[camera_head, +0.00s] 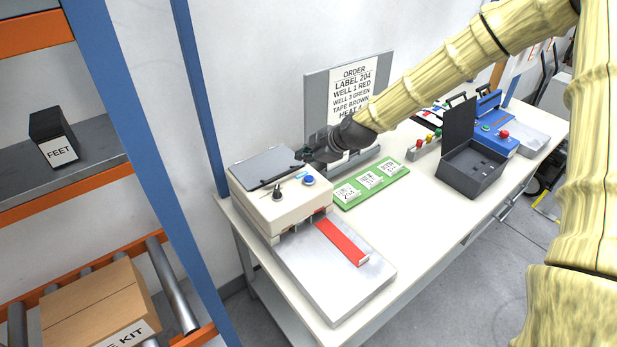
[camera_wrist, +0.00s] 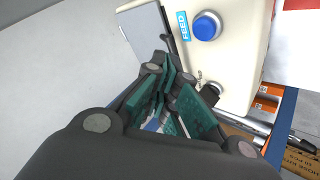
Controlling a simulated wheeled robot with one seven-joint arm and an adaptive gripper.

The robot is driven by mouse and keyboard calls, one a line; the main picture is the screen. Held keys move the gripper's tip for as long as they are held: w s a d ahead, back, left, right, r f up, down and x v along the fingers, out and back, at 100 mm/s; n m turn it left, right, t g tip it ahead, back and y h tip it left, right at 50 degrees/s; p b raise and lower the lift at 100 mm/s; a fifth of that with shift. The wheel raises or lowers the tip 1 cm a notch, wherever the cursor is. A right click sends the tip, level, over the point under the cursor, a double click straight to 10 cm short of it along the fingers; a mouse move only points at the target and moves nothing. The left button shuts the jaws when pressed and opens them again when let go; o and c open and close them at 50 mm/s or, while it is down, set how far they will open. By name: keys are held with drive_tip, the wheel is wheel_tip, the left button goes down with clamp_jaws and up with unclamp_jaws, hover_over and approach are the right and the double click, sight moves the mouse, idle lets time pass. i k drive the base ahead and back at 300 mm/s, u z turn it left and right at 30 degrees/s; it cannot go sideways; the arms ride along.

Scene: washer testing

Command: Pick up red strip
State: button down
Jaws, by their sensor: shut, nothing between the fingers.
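The red strip (camera_head: 341,241) lies flat on the grey metal plate in front of the cream machine (camera_head: 262,205), its back end at the machine's front opening. My gripper (camera_head: 304,155) is above the back right of the machine, away from the strip. In the wrist view my gripper (camera_wrist: 172,112) points down past the machine (camera_wrist: 232,75), its fingers together with nothing held. A small red patch at the top right edge of the wrist view may be the strip (camera_wrist: 298,4).
The machine carries a blue button (camera_head: 309,180) and a dark knob. A green board (camera_head: 372,184) with white cards lies to its right. An open dark grey box (camera_head: 470,170) and a blue device (camera_head: 497,133) stand further right. A sign board (camera_head: 318,90) stands behind.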

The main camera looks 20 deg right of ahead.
sight(344, 244)
drive_tip(key=k, duration=1)
